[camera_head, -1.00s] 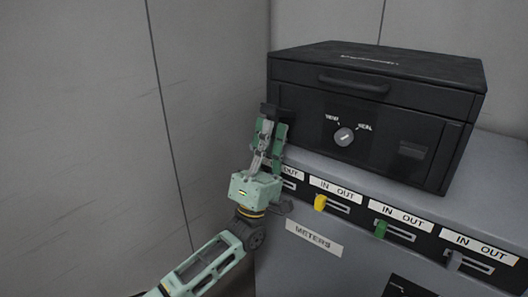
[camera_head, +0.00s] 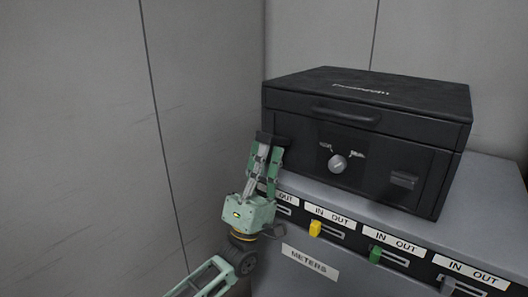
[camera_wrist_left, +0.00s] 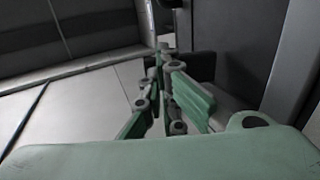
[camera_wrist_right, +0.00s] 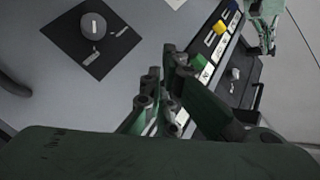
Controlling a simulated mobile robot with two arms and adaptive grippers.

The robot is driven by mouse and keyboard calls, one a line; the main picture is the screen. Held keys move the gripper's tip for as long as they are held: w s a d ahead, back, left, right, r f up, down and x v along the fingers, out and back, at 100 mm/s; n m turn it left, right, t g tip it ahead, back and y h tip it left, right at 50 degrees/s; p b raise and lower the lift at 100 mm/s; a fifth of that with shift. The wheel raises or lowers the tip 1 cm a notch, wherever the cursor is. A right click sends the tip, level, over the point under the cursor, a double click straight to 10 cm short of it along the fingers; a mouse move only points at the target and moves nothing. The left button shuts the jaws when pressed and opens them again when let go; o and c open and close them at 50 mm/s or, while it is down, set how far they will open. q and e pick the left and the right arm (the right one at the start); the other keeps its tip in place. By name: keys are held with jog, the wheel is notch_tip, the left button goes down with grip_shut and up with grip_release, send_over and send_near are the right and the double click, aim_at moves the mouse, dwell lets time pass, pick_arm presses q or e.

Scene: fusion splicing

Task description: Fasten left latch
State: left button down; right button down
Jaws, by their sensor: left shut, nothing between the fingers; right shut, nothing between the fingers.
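A black case (camera_head: 375,140) stands closed on the grey bench. On its front are a top handle (camera_head: 347,115), a round knob (camera_head: 337,163) and a right latch (camera_head: 403,179). My left gripper (camera_head: 270,138) is shut and empty at the left end of the case's front, where it covers that area. The left latch cannot be made out behind it. The left wrist view shows the shut fingertips (camera_wrist_left: 163,60) close to dark surfaces; contact cannot be told. My right gripper (camera_wrist_right: 165,78) shows only in its own wrist view, shut and empty, over the bench front.
Below the case the grey bench (camera_head: 490,190) carries IN/OUT slots with a yellow tab (camera_head: 315,228) and a green tab (camera_head: 375,254). A METERS label (camera_head: 309,261) sits lower. A grey wall (camera_head: 90,150) stands close on the left. The right wrist view shows a dark panel with a knob (camera_wrist_right: 93,26).

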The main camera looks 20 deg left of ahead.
aim_at(263, 138)
pick_arm(q)
jog(key=shift+w+r+g+y+p, duration=0.1)
jog(key=shift+r+g+y+p, duration=0.7)
jog(key=shift+p, duration=3.3)
jog(key=shift+w+r+g+p, duration=0.1)
jog(key=shift+r+g+p, duration=1.45)
jog(key=shift+p, duration=2.5)
jog(key=g+p, duration=0.1)
jog(key=p, duration=0.4)
jog(key=w+r+g+y+p, duration=0.1)
jog(key=g+p, duration=0.1)
jog(key=p, duration=0.3)
jog(key=w+d+r+g+y+p, duration=0.1)
jog(key=g+p, duration=0.1)
jog(key=p, duration=0.2)
jog(key=shift+r+g+p, duration=0.25)
jog(key=shift+p, duration=0.15)
jog(key=shift+f, duration=0.35)
